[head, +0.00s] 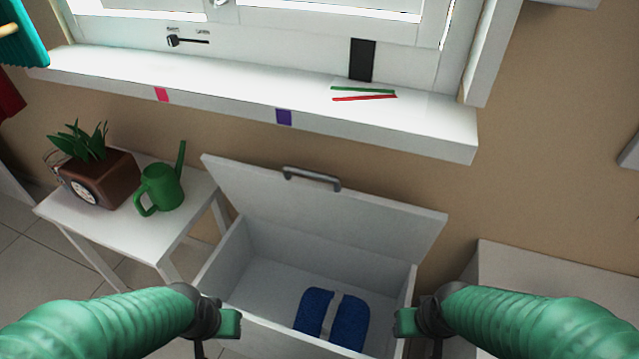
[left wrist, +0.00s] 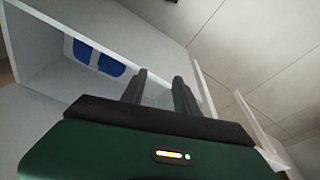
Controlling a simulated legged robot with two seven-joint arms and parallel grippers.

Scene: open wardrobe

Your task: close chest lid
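The white chest (head: 245,318) stands open below the window sill. Its lid (head: 340,215) is raised and leans back toward the wall, with a grey handle (head: 312,179) near its upper edge. My left gripper (head: 215,335) is by the chest's front left corner, apart from the lid. In the left wrist view its two dark fingers (left wrist: 160,88) are spread with nothing between them. My right gripper (head: 420,335) is by the front right corner, apart from the lid; its fingers are mostly hidden, so its opening does not show.
The window sill (head: 240,95) juts out above the lid. A white cabinet (head: 540,275) stands right.

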